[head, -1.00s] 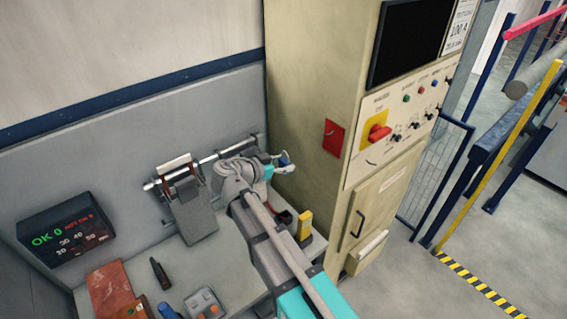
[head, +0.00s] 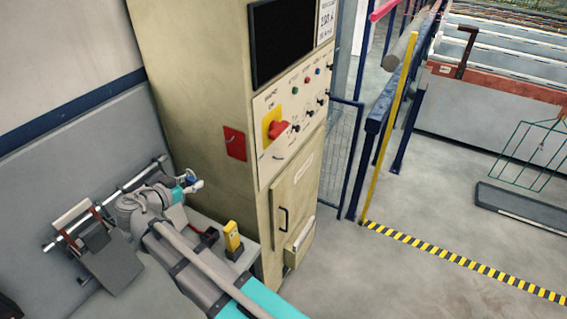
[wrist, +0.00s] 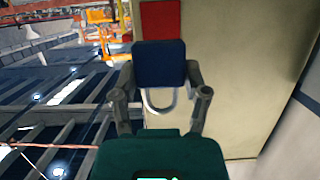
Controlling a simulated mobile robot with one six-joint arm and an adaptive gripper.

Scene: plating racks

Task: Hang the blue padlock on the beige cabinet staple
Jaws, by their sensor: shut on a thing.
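My gripper (wrist: 160,90) is shut on the blue padlock (wrist: 158,65), holding its dark blue body between two grey fingers. The pale metal shackle (wrist: 161,108) shows as a U on the near side of the body. In the head view my gripper (head: 193,185) is small, left of and lower than the red plate on the cabinet's side, and the padlock is hard to make out. The beige cabinet (head: 200,100) carries that red plate (head: 235,143), with a small pale curved mark that may be the staple. The plate (wrist: 160,18) also shows beyond the padlock in the wrist view.
A grey bench (head: 205,226) lies below my arm, with a yellow block (head: 232,237) near the cabinet. A metal rail with a clamp (head: 75,225) stands left. A red-and-yellow switch (head: 275,127) is on the cabinet's front. Open floor (head: 340,270) lies to the right.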

